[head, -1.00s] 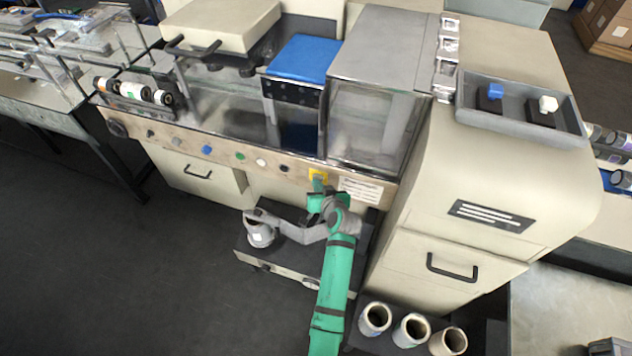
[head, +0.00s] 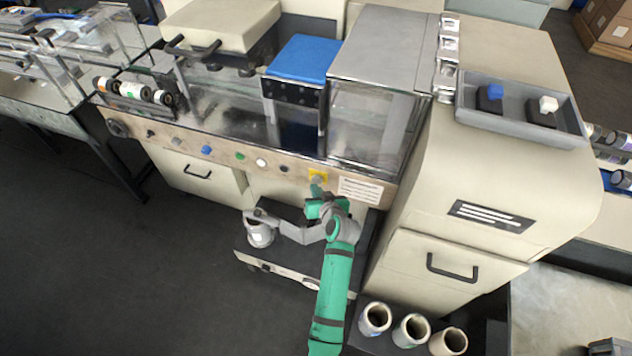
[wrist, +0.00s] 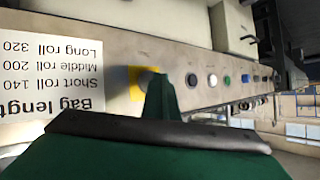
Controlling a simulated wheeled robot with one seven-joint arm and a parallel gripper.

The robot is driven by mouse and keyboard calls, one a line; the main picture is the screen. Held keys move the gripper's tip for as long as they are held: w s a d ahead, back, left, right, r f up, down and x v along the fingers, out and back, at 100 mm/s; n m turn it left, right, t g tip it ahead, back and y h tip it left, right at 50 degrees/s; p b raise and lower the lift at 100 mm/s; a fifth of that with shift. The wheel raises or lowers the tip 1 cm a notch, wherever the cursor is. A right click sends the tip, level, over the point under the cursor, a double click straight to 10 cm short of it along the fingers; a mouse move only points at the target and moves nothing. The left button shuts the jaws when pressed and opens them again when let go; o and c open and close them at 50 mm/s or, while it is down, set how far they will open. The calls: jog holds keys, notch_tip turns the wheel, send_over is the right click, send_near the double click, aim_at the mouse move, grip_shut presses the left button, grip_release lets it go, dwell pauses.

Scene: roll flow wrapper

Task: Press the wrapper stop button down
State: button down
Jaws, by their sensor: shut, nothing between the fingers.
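The stop button is a grey round button (wrist: 149,74) on a yellow square plate (head: 318,175), near the right end of the wrapper's front panel. In the wrist view the yellow plate (wrist: 134,84) is partly hidden behind my fingers. My gripper (head: 316,189) is shut and empty, just in front of and below the plate. In the wrist view its green fingertips (wrist: 160,88) lie over the button's right side. I cannot tell whether they touch the button or how far down it sits.
A row of other knobs, including black (head: 284,169), white (head: 261,162), green (head: 240,156) and blue (head: 206,150), runs left along the panel. A bag-length label (head: 360,190) is right of the plate. A shelf with a roll (head: 260,232) is below.

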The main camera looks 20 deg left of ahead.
jog(key=shift+s+a+f, duration=0.1)
jog(key=shift+s+a, duration=0.05)
jog(key=shift+s, duration=2.1)
jog(key=s+d+f+m+t+h, duration=0.1)
jog(key=s+d+f+m+h, duration=0.1)
jog(key=s+d, duration=0.7)
jog(key=s+d+f+m+t+h, duration=0.1)
jog(key=s+d+f+t+h, duration=0.3)
jog(key=s, duration=0.9)
jog(key=s+d+r, duration=0.2)
jog(key=s+r, duration=0.7)
jog(key=s, duration=0.1)
jog(key=s+d+r+m+h, duration=0.1)
jog(key=s+d+r, duration=0.2)
jog(key=s+r, duration=0.6)
jog(key=shift+s+d, duration=0.35)
jog(key=shift+s, duration=0.25)
jog(key=shift+a+r, duration=0.1)
